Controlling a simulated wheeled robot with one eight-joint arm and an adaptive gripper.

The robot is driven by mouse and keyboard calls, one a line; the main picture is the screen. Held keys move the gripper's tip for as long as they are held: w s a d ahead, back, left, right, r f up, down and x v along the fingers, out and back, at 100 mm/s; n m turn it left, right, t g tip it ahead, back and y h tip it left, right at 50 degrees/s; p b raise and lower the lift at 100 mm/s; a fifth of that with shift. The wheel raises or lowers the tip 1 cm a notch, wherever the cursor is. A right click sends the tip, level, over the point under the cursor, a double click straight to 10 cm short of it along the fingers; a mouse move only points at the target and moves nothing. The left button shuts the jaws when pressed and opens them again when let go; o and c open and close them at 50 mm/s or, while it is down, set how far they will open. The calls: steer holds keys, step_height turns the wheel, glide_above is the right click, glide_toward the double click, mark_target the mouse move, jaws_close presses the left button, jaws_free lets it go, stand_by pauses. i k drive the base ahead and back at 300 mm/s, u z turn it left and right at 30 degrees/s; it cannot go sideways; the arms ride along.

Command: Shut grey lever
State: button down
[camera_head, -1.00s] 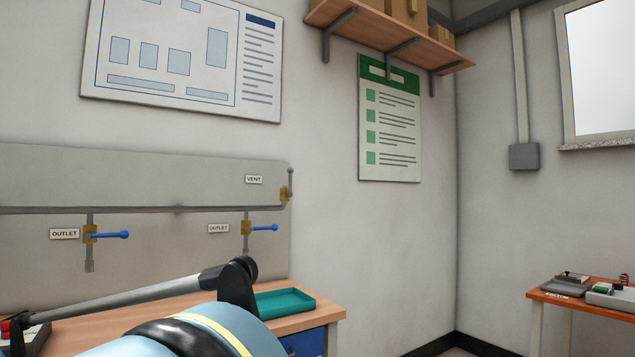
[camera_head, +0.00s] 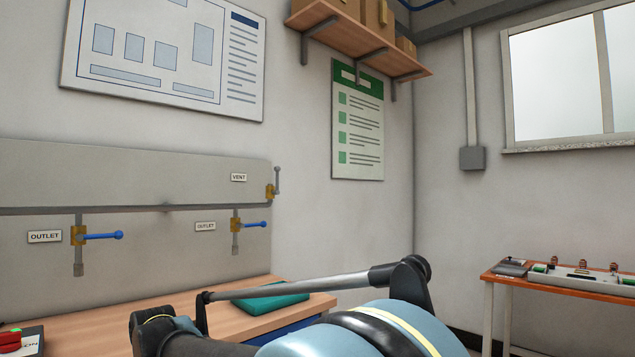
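A valve labelled VENT sits at the right end of the grey pipe on the wall panel, left of centre. Its small grey lever (camera_head: 277,178) points up, in line with the short vertical pipe piece there. I cannot tell any other grey lever in view. My arm's light blue and black links and a grey rod fill the lower middle, well below and in front of the valve. My gripper does not show in this view.
Two OUTLET valves have blue levers (camera_head: 103,235) (camera_head: 251,224) pointing right. A wooden bench (camera_head: 90,325) below holds a green tray (camera_head: 268,299) and a red-topped device (camera_head: 12,340) at the left. An orange table (camera_head: 560,286) with devices stands right. A shelf (camera_head: 365,40) hangs above.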

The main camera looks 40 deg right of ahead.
mark_target(276, 169)
steer(key=z, duration=0.6)
steer(key=k, duration=0.7)
steer(key=z, duration=0.55)
steer(key=i, duration=1)
